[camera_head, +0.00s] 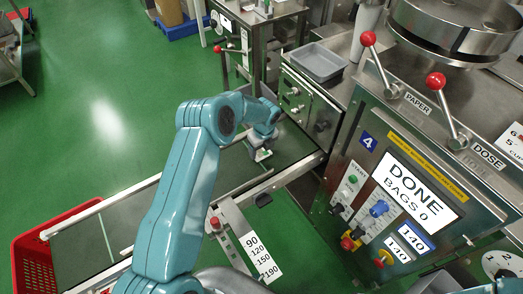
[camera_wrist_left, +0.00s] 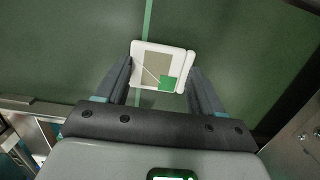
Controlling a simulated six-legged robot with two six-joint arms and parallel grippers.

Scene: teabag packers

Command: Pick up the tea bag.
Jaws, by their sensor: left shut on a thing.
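The tea bag (camera_wrist_left: 155,58) is a flat white packet with a beige middle, a thin string and a green square tag. In the left wrist view it lies between the two dark fingers of my left gripper (camera_wrist_left: 160,80), which is shut on it. In the head view my left gripper (camera_head: 259,148) is at the end of the teal arm, over the dark green belt, with a small white and green bit of the tea bag (camera_head: 263,155) at its tips. I cannot tell whether the bag touches the belt. My right gripper is not in view.
The packing machine (camera_head: 365,215) stands at the right; its screen (camera_head: 415,190) reads "DONE BAGS 0". Two red-knobbed levers rise above it. A grey tray (camera_head: 317,62) sits on the bench behind. A red crate (camera_head: 45,240) is at the lower left. A metal rail borders the belt.

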